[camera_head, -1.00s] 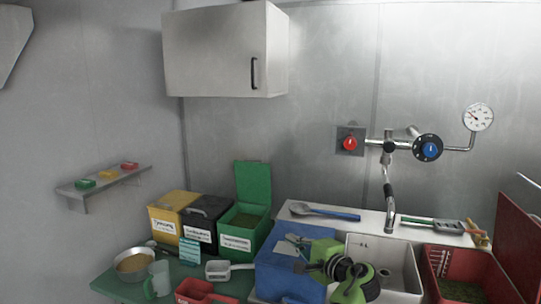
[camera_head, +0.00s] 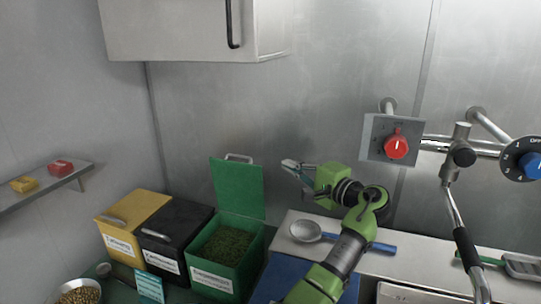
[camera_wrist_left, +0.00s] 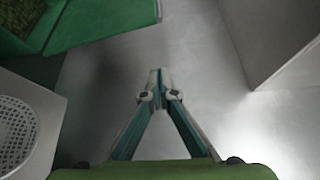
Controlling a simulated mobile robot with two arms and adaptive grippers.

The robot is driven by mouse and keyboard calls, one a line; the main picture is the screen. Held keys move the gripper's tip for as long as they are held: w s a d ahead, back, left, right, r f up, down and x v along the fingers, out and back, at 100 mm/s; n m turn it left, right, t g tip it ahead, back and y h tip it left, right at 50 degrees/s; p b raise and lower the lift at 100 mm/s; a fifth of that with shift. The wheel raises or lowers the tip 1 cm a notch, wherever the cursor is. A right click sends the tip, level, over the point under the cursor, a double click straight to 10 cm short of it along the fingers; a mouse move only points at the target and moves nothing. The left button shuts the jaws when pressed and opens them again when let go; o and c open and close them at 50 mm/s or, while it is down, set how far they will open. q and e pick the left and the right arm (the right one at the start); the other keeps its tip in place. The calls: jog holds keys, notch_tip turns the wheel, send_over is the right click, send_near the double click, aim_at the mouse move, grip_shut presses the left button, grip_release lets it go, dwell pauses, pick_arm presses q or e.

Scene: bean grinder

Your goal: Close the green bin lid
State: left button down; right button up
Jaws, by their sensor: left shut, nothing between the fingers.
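The green bin (camera_head: 226,262) stands on the table with its lid (camera_head: 237,188) raised upright at the back. Green contents show inside it. My left gripper (camera_head: 288,166) is shut and empty, raised to the right of the upright lid and apart from it. In the left wrist view the shut fingertips (camera_wrist_left: 159,72) point at the grey wall, and the green lid (camera_wrist_left: 100,22) shows at the upper left. My right gripper is not in view.
A black bin (camera_head: 176,238) and a yellow bin (camera_head: 132,222), both closed, stand left of the green bin. A metal strainer (camera_head: 306,231) lies on the ledge to the right. A wall cabinet (camera_head: 185,28) hangs above. The red knob (camera_head: 397,147) and pipes are at right.

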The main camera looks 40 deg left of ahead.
pick_arm(q)
jog(key=s+a+p, duration=0.2)
jog(key=a+p, duration=0.4)
jog(key=a, duration=0.3)
jog(key=shift+r, duration=0.1)
dwell(0.3)
jog(key=shift+s, duration=0.1)
